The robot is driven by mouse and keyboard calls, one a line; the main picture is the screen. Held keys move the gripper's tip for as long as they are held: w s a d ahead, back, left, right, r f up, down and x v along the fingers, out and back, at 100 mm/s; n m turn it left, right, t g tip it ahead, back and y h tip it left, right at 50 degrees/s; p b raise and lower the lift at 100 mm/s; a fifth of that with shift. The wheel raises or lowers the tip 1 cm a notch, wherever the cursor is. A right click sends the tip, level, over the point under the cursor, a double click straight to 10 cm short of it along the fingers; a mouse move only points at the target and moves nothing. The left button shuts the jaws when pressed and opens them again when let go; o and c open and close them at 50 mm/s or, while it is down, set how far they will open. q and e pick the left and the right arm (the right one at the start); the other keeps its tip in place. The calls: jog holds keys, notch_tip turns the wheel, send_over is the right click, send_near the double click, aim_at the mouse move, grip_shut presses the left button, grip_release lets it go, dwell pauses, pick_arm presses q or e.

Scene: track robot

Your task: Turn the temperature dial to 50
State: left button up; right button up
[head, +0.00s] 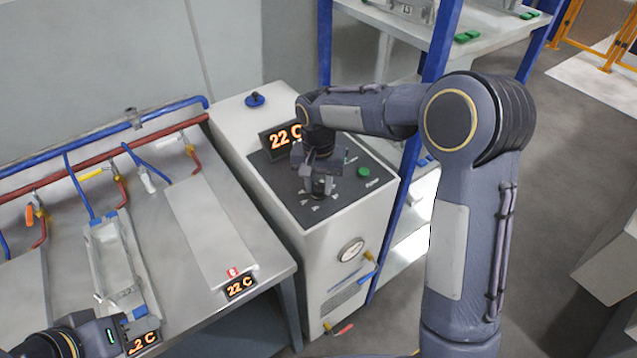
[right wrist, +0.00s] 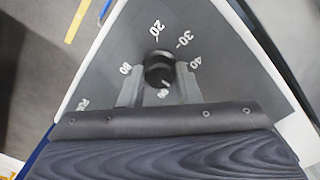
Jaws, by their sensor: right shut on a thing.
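The temperature dial (right wrist: 160,70) is a round black knob on a dark panel. In the right wrist view the scale marks 20, 30 and 40 show around it. Another number left of it is hard to read. A small white mark shows at its lower edge; I cannot tell the dial's setting. My right gripper (right wrist: 160,84) is shut on the dial, one grey finger on each side. In the head view this gripper (head: 318,186) reaches down onto the panel and hides most of the dial. My left gripper (head: 128,326) is at the lower left, its jaws unclear.
The white cabinet (head: 335,235) carries a display (head: 281,137) reading 22 C, a green button (head: 364,171) and a gauge (head: 351,249). A metal bench (head: 260,250) with pipes and trays stands left. A blue-posted shelf (head: 400,25) stands behind right.

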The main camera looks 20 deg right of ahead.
aim_at(319, 186)
jog(key=o, duration=1)
notch_tip(319, 186, up, 7)
jog(key=shift+r, duration=0.4)
